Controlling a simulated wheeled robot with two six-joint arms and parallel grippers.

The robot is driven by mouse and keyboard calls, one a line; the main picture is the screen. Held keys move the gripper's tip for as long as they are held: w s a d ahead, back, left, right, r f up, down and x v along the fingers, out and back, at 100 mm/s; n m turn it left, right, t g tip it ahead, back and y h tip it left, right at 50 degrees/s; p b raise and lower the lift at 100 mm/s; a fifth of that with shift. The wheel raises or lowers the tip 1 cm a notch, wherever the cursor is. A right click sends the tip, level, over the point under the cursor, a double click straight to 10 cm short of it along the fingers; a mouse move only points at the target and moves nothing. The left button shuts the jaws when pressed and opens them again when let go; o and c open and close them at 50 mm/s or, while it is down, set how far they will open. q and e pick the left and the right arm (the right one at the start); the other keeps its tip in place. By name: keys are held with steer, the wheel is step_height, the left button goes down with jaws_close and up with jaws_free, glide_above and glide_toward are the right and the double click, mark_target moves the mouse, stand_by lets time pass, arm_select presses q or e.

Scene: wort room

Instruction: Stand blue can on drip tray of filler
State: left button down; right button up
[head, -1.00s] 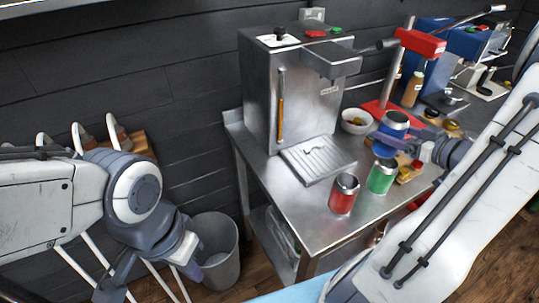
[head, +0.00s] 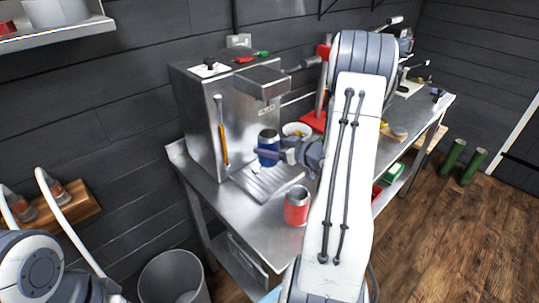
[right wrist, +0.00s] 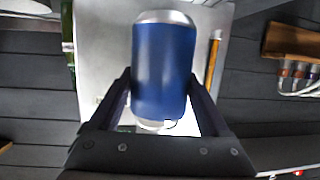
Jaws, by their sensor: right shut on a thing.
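My right gripper (head: 278,152) is shut on the blue can (head: 268,143), which has a silver lid. The can is upright in front of the steel filler (head: 199,110), at the back part of its drip tray (head: 257,186). I cannot tell whether its base touches the tray or hangs above it. In the right wrist view the blue can (right wrist: 163,65) sits between both fingers of the gripper (right wrist: 162,85), with the filler's pale face behind it. Of my left arm only a part shows at bottom left; its gripper is not in view.
A red can (head: 297,208) stands on the steel table (head: 258,232) just right of the tray. A white bowl (head: 297,129) and a red-based stand (head: 314,121) are farther back. My right arm hides the table's middle. A grey bin (head: 172,278) stands on the floor at left.

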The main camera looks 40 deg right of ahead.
step_height(320, 180, down, 4)
steer(key=shift+r, duration=0.2)
steer(key=shift+f, duration=0.1)
steer(key=shift+f, duration=0.3)
steer(key=o, duration=0.8)
steer(key=shift+c, duration=0.2)
steer(key=shift+r, duration=0.1)
